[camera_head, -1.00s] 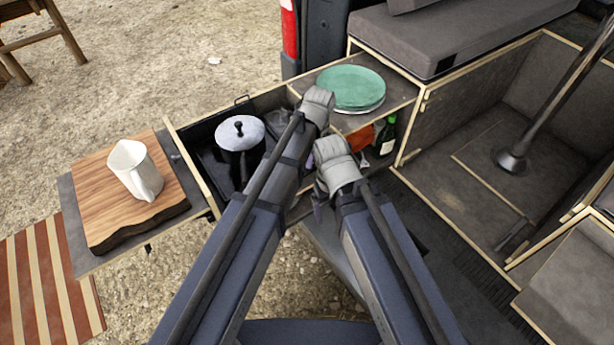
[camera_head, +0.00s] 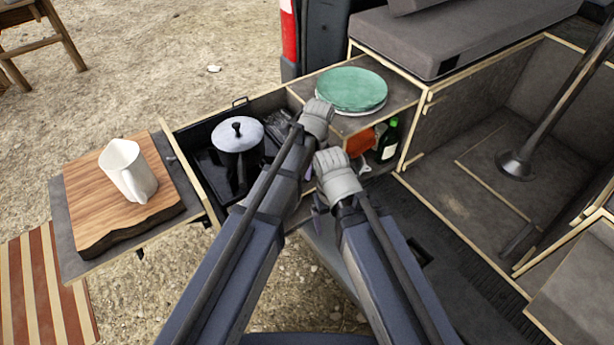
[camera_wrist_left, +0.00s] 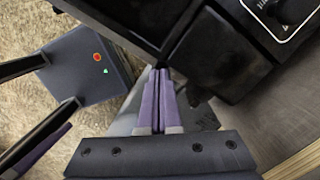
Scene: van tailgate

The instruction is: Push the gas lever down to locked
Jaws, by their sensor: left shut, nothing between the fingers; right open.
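I cannot pick out the gas lever in either view. My left gripper (camera_wrist_left: 156,85) is shut with nothing between its purple fingers, in the left wrist view beside the dark edges of the kitchen unit. A dark drawer (camera_head: 205,178) is pulled out left of my left arm.
A lidded pot (camera_head: 238,136) stands in the drawer. A white jug (camera_head: 128,170) stands on a wooden board (camera_head: 88,190) at the left. Green plates (camera_head: 352,88) lie on the shelf, with a dark bottle (camera_head: 388,140) below. Open ground lies beyond.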

